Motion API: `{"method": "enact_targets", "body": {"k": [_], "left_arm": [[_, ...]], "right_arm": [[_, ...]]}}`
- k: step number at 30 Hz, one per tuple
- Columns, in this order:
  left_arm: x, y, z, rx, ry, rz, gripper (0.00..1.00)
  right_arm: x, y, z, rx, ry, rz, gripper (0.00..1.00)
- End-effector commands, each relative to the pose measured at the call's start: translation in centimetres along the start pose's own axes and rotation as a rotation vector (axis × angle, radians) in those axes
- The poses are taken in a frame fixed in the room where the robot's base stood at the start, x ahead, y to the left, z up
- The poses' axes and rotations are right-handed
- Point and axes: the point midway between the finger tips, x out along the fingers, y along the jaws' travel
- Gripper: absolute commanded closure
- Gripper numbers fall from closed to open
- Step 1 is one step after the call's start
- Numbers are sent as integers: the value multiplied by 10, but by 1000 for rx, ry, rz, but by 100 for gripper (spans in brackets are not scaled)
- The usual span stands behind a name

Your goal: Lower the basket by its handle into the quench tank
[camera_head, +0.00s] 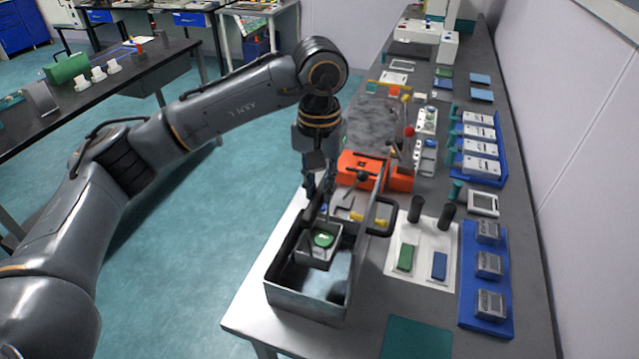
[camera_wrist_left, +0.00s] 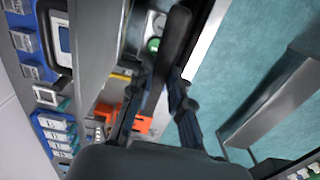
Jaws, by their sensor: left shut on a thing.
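The quench tank (camera_head: 305,300) is an open grey metal box with black side handles, standing near the table's front left edge. The basket (camera_head: 318,256), small and silver with a round green piece (camera_head: 323,240) in it, appears within the tank's opening, towards its back. It looks roughly level; its exact height above the tank floor is hard to tell. My left gripper (camera_head: 318,203) is above the basket, pointing down and shut on its handle, which the fingers largely hide. The left wrist view shows the dark fingers (camera_wrist_left: 160,95), the green piece (camera_wrist_left: 153,44) and the tank wall (camera_wrist_left: 95,45). My right gripper is not in view.
An orange device (camera_head: 362,172) stands just behind the tank. A white mat (camera_head: 423,262) with green and blue blocks and black cylinders lies right of it. Blue trays (camera_head: 488,325) line the right side. A teal mat (camera_head: 416,340) lies at the front.

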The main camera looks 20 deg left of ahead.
Motion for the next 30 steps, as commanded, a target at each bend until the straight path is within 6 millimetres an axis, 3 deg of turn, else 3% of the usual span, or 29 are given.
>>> {"method": "enact_targets", "body": {"k": [1, 21, 30], "left_arm": [[9, 0, 0, 0, 2, 1, 100], [75, 0, 0, 0, 2, 1, 100], [93, 0, 0, 0, 2, 1, 100]], "right_arm": [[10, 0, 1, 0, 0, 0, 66], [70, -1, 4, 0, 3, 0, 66], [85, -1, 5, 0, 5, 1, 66]]}}
